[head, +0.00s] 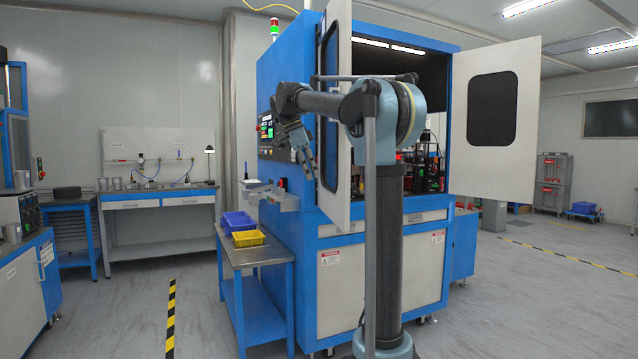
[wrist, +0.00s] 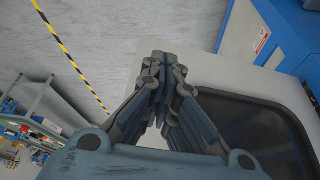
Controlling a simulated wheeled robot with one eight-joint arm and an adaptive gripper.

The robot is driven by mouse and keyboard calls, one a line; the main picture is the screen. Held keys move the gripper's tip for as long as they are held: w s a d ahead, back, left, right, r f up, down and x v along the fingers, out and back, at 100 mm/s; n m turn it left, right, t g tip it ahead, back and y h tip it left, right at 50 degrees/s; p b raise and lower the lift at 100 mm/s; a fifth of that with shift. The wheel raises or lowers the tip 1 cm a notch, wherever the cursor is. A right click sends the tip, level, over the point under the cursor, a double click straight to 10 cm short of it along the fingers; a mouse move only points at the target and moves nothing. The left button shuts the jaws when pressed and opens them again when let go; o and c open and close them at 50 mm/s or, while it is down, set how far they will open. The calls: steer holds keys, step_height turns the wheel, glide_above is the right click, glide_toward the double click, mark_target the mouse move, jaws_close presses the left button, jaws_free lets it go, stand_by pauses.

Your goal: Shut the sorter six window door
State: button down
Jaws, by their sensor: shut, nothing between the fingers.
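The blue and white sorter (head: 384,245) has two window doors standing open. The left window door (head: 335,208) swings out toward me and is partly hidden by my arm. The right window door (head: 492,170) is wide open to the right, its dark window in plain view. I cannot tell which door is number six. My gripper (head: 311,162) is shut and empty, to the left of the left door. In the wrist view my gripper (wrist: 165,62) shows in front of a white door panel (wrist: 195,68) with a dark window. I cannot tell whether it touches the panel.
A metal-topped blue table (head: 262,258) with a blue bin (head: 235,221) and a yellow bin (head: 248,238) stands left of the sorter. A small shelf (head: 277,197) juts from the sorter's side. The floor is free around the striped line (head: 171,315).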

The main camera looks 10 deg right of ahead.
steer(key=d+f, duration=0.7)
steer(key=f, duration=0.1)
steer(key=shift+w, duration=0.2)
steer(key=shift+d, duration=0.1)
